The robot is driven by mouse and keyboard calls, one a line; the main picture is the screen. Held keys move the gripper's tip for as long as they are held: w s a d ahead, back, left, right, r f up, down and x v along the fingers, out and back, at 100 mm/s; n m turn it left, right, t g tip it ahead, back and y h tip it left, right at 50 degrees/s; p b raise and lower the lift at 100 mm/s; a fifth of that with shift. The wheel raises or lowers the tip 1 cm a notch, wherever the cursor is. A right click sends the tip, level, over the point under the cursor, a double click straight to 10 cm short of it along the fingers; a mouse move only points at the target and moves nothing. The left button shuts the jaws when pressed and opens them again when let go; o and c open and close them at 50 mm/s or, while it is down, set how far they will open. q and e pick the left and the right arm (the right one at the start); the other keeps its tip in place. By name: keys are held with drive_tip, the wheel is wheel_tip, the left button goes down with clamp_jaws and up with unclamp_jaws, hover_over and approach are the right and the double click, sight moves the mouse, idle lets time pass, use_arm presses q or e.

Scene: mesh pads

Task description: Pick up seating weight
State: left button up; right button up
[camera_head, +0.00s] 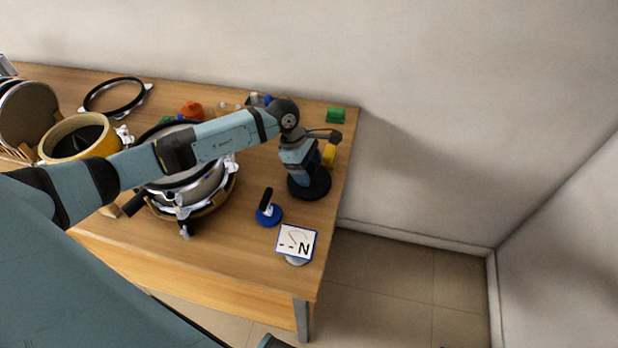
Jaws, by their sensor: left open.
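My left gripper (303,168) points down over the right part of the table. A round, dark, thick disc (313,189) sits on the wood right under it and looks like the seating weight. The gripper is open, but its fingertips are hard to make out against the dark disc, so I cannot tell whether they touch it. My right gripper is not in view.
A blue disc with a black handle (270,213) and a display marked N (297,242) stand toward the front. Green (336,115) and yellow (329,155) blocks lie near the right edge. A ringed drum (205,195) is partly behind my arm. A black hoop (113,96) lies farther left.

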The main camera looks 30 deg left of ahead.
use_arm(q)
drive_tip(key=shift+f, duration=0.2)
clamp_jaws()
drive_tip(key=shift+w+r, duration=0.15)
drive_tip(key=shift+r, duration=0.05)
drive_tip(key=shift+r, duration=0.1)
